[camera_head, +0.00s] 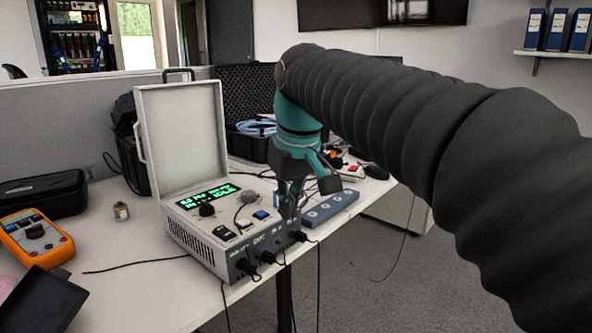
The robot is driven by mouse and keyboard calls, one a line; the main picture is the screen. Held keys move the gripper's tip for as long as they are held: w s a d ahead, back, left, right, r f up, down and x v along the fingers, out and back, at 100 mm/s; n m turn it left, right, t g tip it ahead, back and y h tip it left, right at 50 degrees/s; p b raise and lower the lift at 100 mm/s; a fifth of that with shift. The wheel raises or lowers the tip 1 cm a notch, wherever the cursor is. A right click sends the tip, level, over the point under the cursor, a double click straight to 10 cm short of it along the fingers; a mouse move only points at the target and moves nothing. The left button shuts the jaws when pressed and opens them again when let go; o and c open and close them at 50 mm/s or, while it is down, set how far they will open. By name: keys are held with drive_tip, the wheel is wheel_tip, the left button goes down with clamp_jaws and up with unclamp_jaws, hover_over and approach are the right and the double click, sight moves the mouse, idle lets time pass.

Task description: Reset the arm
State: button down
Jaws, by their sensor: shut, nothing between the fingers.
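My arm (400,115) reaches in from the right in a black ribbed sleeve and ends in a teal wrist. My gripper (288,212) points down at the right front edge of the calibration unit (215,225), a grey box with its lid raised. The gripper is dark and small in view, shut, with nothing visible in it. I cannot tell whether it touches the unit. The unit has a green lit display (207,196), knobs, and several cables plugged into its front.
An orange multimeter (35,238), a black case (42,194) and a small metal cylinder (121,211) are on the table (150,300) to the left. A blue-grey strip block (328,208) lies right of my gripper. Cables hang over the front edge. Open floor (400,290) is at right.

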drive_tip(key=s+d+f+m+t+h, duration=0.1)
drive_tip(key=s+d+f+m+t, duration=0.2)
drive_tip(key=s+d+f, duration=1.5)
drive_tip(key=m, duration=0.3)
drive_tip(key=shift+f+m, duration=0.2)
drive_tip(key=shift+m, duration=0.1)
